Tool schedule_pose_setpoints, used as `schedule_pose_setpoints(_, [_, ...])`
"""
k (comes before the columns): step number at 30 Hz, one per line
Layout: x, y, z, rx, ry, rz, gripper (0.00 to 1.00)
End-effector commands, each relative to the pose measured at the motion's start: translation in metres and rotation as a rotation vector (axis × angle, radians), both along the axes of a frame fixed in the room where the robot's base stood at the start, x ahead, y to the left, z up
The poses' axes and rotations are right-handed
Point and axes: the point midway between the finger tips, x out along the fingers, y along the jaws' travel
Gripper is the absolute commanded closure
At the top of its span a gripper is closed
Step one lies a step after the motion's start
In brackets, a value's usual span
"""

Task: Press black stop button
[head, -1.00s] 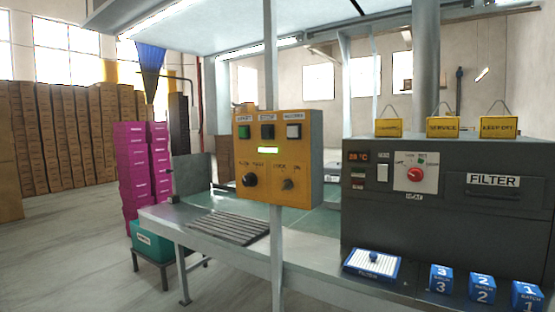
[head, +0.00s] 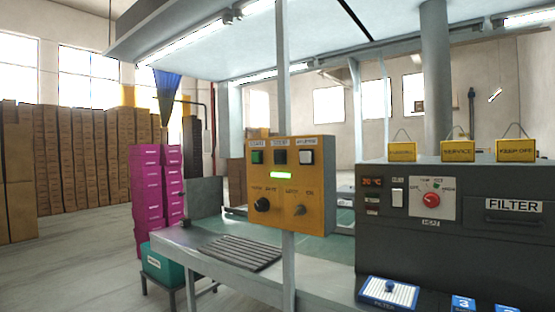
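The yellow control box (head: 290,186) is mounted on a grey upright post. Its top row holds a green button (head: 257,157) at left, a black button (head: 280,157) in the middle and a white button (head: 306,157) at right, each under a small label that is hard to read. My gripper is not in view, and nothing visible touches the box.
A dark heater cabinet (head: 455,270) with hanging yellow signs is at right. A blue filter tray (head: 388,291) lies before it. Magenta boxes (head: 148,200) and a teal crate (head: 160,265) are at left.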

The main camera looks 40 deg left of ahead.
Motion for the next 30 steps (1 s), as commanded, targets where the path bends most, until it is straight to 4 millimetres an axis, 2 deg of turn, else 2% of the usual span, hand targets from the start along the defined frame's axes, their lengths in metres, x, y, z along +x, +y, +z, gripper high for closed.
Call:
schedule_pose_setpoints(1, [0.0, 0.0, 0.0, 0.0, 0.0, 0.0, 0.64])
schedule_pose_setpoints(6, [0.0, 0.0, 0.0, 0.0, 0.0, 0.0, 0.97])
schedule_pose_setpoints(7, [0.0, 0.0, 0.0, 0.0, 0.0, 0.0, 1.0])
schedule_pose_setpoints(30, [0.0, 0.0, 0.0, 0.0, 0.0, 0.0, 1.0])
